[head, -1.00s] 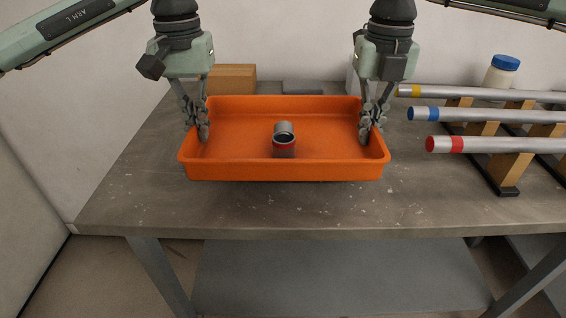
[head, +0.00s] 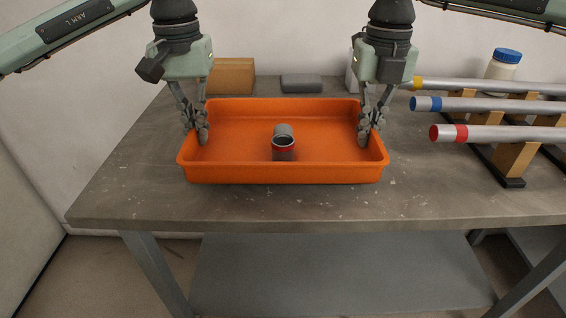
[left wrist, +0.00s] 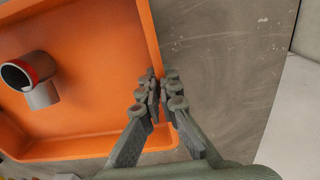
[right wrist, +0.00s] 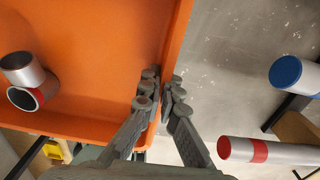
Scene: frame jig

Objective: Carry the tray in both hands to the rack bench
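My left gripper (head: 202,136) is shut on the tray's left wall, one finger on each side. My right gripper (head: 364,136) is shut on the right wall in the same way. Whether the tray's underside clears the bench is hard to tell.
The bench (head: 300,210) is bare in front of the tray. At right, pipes with red (head: 460,134), blue (head: 437,104) and yellow bands lie on wooden supports. A cardboard box (head: 232,75), a grey block (head: 301,83) and a blue-lidded jar (head: 503,68) stand behind.

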